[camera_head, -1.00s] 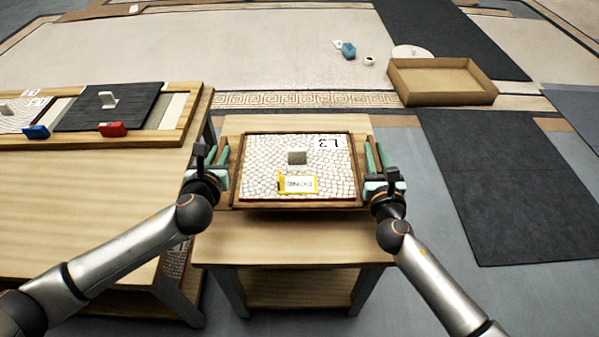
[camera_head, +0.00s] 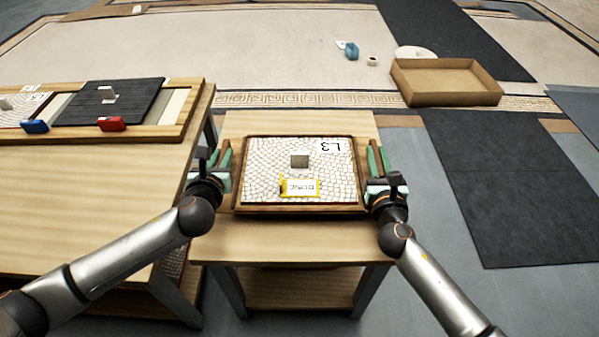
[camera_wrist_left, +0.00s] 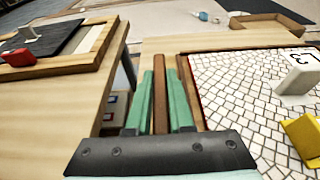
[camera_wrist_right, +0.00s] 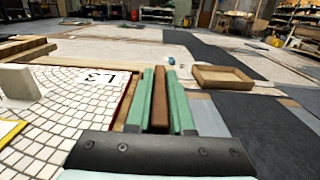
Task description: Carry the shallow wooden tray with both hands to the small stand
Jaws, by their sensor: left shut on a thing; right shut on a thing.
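The shallow wooden tray (camera_head: 300,211) is over the small stand (camera_head: 290,250), whose light wood top shows in front of and behind it. I cannot tell whether the tray touches the top. A mosaic panel (camera_head: 265,165) marked L3 lies in the tray, with a grey block handle (camera_head: 299,161) and a yellow DONE tag (camera_head: 300,187). My left gripper (camera_head: 222,160) is shut on the tray's left rim (camera_wrist_left: 173,95). My right gripper (camera_head: 377,162) is shut on the tray's right rim (camera_wrist_right: 159,100). Green fingers flank the rim in both wrist views.
A larger wooden table (camera_head: 80,200) stands close on the left, bearing a tray with a dark panel (camera_head: 110,100) and red and blue clips. An open cardboard box (camera_head: 445,100) and dark mats (camera_head: 500,190) lie on the floor at right.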

